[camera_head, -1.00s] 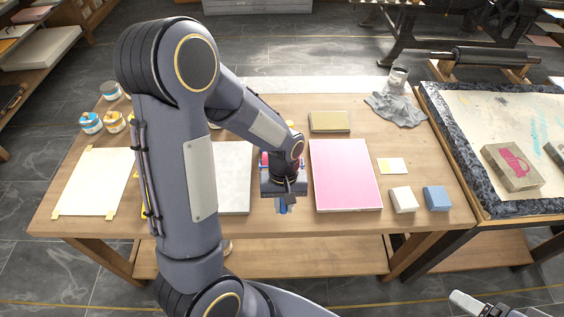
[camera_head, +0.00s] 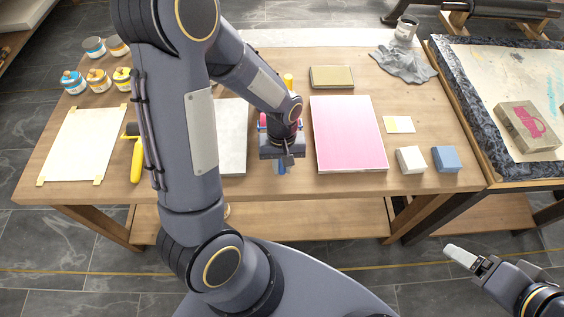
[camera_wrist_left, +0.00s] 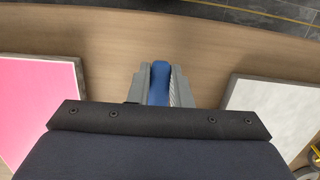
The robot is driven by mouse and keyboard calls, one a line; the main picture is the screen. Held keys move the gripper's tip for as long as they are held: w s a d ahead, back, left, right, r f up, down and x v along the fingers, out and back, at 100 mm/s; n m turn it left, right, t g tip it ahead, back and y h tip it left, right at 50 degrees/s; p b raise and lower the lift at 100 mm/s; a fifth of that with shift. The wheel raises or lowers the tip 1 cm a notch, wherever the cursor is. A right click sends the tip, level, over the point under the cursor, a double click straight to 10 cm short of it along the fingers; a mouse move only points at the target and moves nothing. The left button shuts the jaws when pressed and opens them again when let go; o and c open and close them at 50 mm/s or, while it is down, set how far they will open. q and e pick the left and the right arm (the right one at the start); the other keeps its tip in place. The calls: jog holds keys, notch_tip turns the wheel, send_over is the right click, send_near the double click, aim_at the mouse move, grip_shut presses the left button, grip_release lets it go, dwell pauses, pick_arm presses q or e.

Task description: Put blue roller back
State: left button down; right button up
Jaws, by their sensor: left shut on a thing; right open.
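My left gripper (camera_head: 282,158) is over the wooden table, between a grey slab and a pink slab. It is shut on the blue roller; its blue handle (camera_head: 282,168) pokes out just below the gripper. In the left wrist view the blue handle (camera_wrist_left: 160,82) sits between the two fingers. My right gripper (camera_head: 470,262) is open and empty at the lower right, in front of the table.
The pink slab (camera_head: 347,135) lies right of my left gripper, the grey slab (camera_head: 232,140) left. A yellow-handled roller (camera_head: 137,160) lies beside a white sheet (camera_head: 82,145). A white block (camera_head: 411,160) and blue block (camera_head: 446,159) stand at right. Several ink jars are at the back left.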

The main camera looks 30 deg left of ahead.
pick_arm(q)
jog(key=shift+f+b, duration=0.4)
jog(key=shift+f, duration=0.5)
jog(key=c, duration=1.3)
grip_release()
jog(key=shift+o, duration=0.2)
jog(key=shift+w+a+r+p, duration=0.1)
jog(key=shift+w+r, duration=0.05)
jog(key=shift+r, duration=1.15)
jog(key=shift+w+a+r+p, duration=0.1)
jog(key=shift+r+p, duration=0.05)
jog(key=shift+r, duration=1.1)
jog(key=shift+w+a+r+p, duration=0.1)
jog(key=shift+w+r, duration=0.05)
jog(key=shift+r, duration=1.15)
jog(key=s+d+r+m+t+h, duration=0.1)
jog(key=s+r+m+t+h, duration=0.2)
jog(key=s+r, duration=0.9)
jog(key=m+t, duration=0.1)
jog(key=t, duration=0.2)
jog(key=shift+d+r+m+t, duration=0.2)
jog(key=shift+r+m+t, duration=0.1)
